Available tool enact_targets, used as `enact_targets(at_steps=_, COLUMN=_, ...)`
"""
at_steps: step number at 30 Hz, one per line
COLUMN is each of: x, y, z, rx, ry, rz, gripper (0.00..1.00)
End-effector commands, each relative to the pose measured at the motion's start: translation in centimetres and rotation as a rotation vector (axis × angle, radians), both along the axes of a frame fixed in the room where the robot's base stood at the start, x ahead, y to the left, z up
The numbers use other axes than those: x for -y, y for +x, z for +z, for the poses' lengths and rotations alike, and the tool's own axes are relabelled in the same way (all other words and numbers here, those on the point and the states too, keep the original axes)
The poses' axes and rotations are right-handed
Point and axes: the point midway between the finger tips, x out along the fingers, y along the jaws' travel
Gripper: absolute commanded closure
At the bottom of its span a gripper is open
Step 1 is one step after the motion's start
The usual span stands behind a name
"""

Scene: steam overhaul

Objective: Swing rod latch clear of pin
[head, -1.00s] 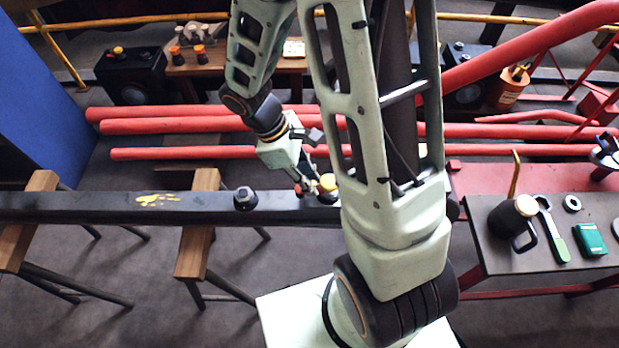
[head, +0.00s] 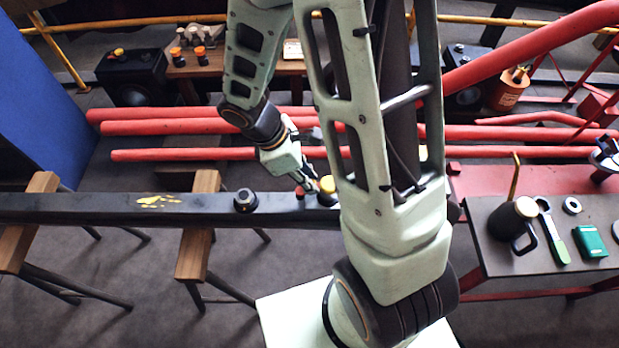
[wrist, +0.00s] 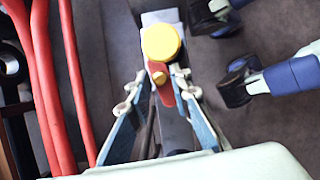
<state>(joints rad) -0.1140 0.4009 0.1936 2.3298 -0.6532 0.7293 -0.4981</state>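The dark rod (head: 100,206) lies level across wooden trestles. A round yellow cap (head: 327,185) sits on it near my arm; it also shows in the wrist view (wrist: 162,43). A red latch (wrist: 166,97) with a small brass-coloured knob (wrist: 158,78) lies along the rod, on the near side of the cap in the wrist view. A red bit of it (head: 300,193) shows left of the cap in the head view. My gripper (wrist: 158,86) is open, one finger on each side of the latch. Finger contact cannot be told. The pin itself cannot be made out.
A black round fitting (head: 245,200) stands on the rod further left. Red pipes (head: 180,126) lie behind. A bench (head: 484,220) at right holds a dark jug (head: 510,220), a green-handled tool (head: 557,243) and a green box (head: 590,241). My arm blocks the rod's right part.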

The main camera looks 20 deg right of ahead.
Motion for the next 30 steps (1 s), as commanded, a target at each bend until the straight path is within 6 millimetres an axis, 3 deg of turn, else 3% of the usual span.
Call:
enact_targets(at_steps=14, x=-0.3, y=0.2, z=0.8, rx=0.004, ry=0.000, rz=-0.001, gripper=0.70)
enact_targets(at_steps=30, x=-4.1, y=0.9, z=10.0, rx=0.003, ry=0.000, rz=0.000, gripper=0.70)
